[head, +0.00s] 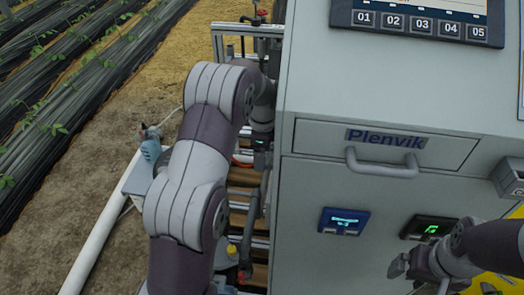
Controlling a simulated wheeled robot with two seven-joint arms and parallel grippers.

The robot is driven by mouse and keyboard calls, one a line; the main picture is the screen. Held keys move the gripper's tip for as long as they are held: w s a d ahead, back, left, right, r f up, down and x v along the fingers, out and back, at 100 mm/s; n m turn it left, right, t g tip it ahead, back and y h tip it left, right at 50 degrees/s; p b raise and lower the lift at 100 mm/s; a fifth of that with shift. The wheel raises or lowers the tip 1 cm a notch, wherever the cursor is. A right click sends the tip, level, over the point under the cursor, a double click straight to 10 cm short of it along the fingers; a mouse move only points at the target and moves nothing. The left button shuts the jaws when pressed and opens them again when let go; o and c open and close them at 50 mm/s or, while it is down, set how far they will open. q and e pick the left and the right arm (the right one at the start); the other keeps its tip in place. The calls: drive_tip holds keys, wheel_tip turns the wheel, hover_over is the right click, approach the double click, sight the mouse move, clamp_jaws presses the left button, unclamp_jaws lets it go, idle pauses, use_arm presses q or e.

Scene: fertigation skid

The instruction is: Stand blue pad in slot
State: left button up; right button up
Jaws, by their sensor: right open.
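A blue-framed pad (344,221) with a small lit screen is at the lower front of the grey cabinet (315,180). It looks upright, but I cannot tell whether it sits in a slot or what holds it. My right gripper (418,274) is open at the lower right, to the right of and below the blue pad and apart from it. I see nothing between its fingers. My left arm reaches up along the cabinet's left side. Its dark end (261,142) is partly hidden among the frame parts, and its fingers cannot be made out.
A black pad (428,228) with a green screen is just above my right gripper. A drawer handle (381,165) juts out above the pads. A grey box (509,176) sticks out at the right edge. A metal frame with pipes stands left of the cabinet, beside a white pipe (100,235).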

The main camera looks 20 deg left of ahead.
use_arm(q)
wheel_tip(320, 180, down, 3)
drive_tip(key=shift+r+b, duration=0.15)
drive_tip(key=shift+b, duration=0.8)
wheel_tip(320, 180, down, 8)
drive_tip(key=b, duration=0.3)
drive_tip(key=shift+r, duration=0.2)
drive_tip(key=o, duration=1.4)
wheel_tip(320, 180, up, 10)
drive_tip(key=shift+r+p, duration=0.1)
drive_tip(key=shift+p, duration=0.75)
wheel_tip(320, 180, up, 2)
drive_tip(key=shift+d+p, duration=0.1)
drive_tip(key=shift+p, duration=0.75)
drive_tip(key=shift+r, duration=0.3)
